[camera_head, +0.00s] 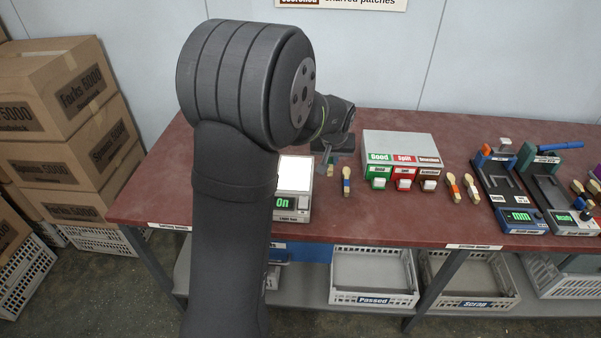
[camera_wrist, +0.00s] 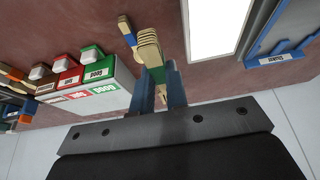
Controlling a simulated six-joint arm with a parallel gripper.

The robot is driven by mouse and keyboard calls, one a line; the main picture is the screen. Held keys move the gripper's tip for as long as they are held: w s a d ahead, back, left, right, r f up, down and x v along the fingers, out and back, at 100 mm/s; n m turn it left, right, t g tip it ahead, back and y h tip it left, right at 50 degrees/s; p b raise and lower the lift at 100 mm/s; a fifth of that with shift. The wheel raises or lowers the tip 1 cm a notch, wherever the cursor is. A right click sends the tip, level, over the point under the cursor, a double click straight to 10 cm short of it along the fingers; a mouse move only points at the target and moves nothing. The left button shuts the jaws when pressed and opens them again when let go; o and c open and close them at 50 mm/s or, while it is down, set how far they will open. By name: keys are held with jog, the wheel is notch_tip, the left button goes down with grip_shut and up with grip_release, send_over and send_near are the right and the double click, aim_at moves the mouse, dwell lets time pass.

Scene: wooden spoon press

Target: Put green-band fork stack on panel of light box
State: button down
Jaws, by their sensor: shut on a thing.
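My gripper (camera_wrist: 163,88) is shut on the green-band fork stack (camera_wrist: 149,45), a pile of pale wooden forks with a green band near the jaws. In the head view the stack (camera_head: 330,171) shows small under my gripper (camera_head: 328,155), just right of the light box (camera_head: 292,203). It appears held above the table, though the height is hard to judge. The light box has a lit white panel (camera_head: 295,171) and a green "On" display. The bare panel (camera_wrist: 215,25) shows right of the stack in the wrist view. My arm partly hides the box's left side.
A blue-band stack (camera_head: 346,182) lies on the red table (camera_head: 330,225), close right of the light box. A block with Good, Split and another button (camera_head: 400,147) stands further right.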

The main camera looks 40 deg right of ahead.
send_over(294, 174)
jog(key=s, duration=0.2)
jog(key=f, duration=0.4)
jog(key=a+f, duration=0.1)
jog(key=f, duration=0.1)
jog(key=shift+w+f, duration=0.15)
jog(key=shift+w, duration=0.1)
jog(key=shift+w+f, duration=0.15)
jog(key=shift+w, duration=0.05)
jog(key=shift+f, duration=2)
jog(key=shift+f, duration=0.1)
jog(key=c, duration=1.4)
grip_release()
jog(key=shift+c, duration=0.2)
